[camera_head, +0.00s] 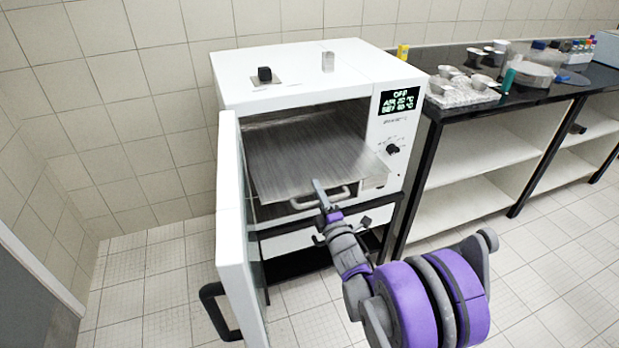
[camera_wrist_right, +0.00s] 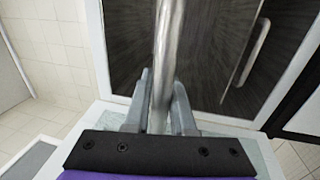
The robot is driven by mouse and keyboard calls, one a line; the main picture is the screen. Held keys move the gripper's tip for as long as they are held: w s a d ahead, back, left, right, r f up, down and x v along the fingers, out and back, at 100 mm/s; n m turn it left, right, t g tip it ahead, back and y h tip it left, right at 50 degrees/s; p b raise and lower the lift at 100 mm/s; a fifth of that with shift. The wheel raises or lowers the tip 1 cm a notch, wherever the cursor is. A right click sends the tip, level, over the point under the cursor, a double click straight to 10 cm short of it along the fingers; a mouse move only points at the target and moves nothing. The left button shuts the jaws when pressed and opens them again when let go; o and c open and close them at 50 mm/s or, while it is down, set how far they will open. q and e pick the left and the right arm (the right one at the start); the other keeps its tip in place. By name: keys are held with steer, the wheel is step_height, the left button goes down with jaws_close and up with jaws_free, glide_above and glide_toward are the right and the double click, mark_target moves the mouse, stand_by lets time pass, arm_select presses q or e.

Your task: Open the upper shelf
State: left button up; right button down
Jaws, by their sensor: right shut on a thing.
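A white oven (camera_head: 290,96) stands against the tiled wall with its door (camera_head: 238,235) swung open to the left. The upper shelf (camera_head: 305,150), a flat grey metal plate, shows inside the opening and reaches its front, with a curved metal handle (camera_head: 335,197) on its front edge. My right gripper (camera_head: 319,190) is at this handle. In the right wrist view, the fingers of my right gripper (camera_wrist_right: 160,100) are closed around a metal bar (camera_wrist_right: 165,50), the handle. The fingertips partly hide the handle in the head view. My left gripper is not in view.
The open door with its black handle (camera_head: 217,312) stands left of my right arm. A dark-topped bench (camera_head: 530,95) with cups and lab items is to the right. The floor in front is clear. A second metal handle (camera_wrist_right: 255,52) shows in the wrist view.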

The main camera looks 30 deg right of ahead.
steer(key=shift+v, duration=1.2)
steer(key=shift+r, duration=0.1)
steer(key=c, duration=0.8)
jaws_free()
steer(key=shift+w, duration=0.1)
steer(key=v, duration=1.1)
